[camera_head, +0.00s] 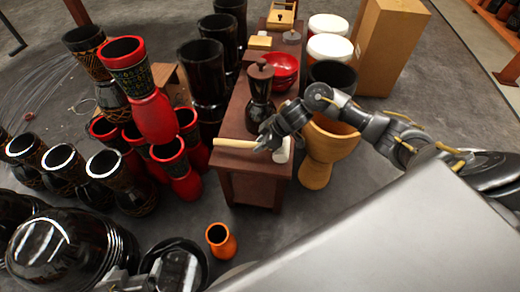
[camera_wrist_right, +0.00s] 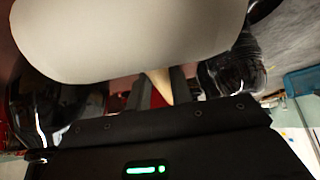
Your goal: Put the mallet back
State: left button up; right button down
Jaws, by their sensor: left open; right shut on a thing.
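The mallet has a pale wooden handle (camera_head: 236,144) and a white head (camera_head: 284,150). My right gripper (camera_head: 268,142) is shut on the mallet above the near end of the dark red-brown table. The handle points left, past the table's left edge. In the right wrist view, the white head (camera_wrist_right: 130,30) fills the top and hides much of the fingers. A tan part of the handle (camera_wrist_right: 159,86) shows below it.
The table (camera_head: 240,160) carries a dark drum with a knobbed lid (camera_head: 260,92), a red bowl (camera_head: 281,70) and small wooden boxes. A tan goblet drum (camera_head: 318,158) stands right of it. Red and black drums crowd the left. A small orange drum (camera_head: 221,241) stands in front.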

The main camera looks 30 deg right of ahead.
notch_tip(320, 180, down, 3)
jog(key=shift+b, duration=0.7)
pick_arm(q)
jog(key=w+d+r+m+t+h, duration=0.1)
jog(key=w+d+r+t+h, duration=0.1)
jog(key=w+d+r+t, duration=0.1)
jog(key=shift+w+d+r, duration=0.25)
jog(key=shift+d+r, duration=0.15)
jog(key=shift+r, duration=0.05)
pick_arm(e)
jog(key=shift+f, duration=0.15)
jog(key=c, duration=1.7)
grip_release()
jog(key=shift+f, duration=0.1)
jog(key=o, duration=0.4)
pick_arm(q)
jog(key=shift+t, duration=0.3)
pick_arm(e)
jog(key=shift+o, duration=0.2)
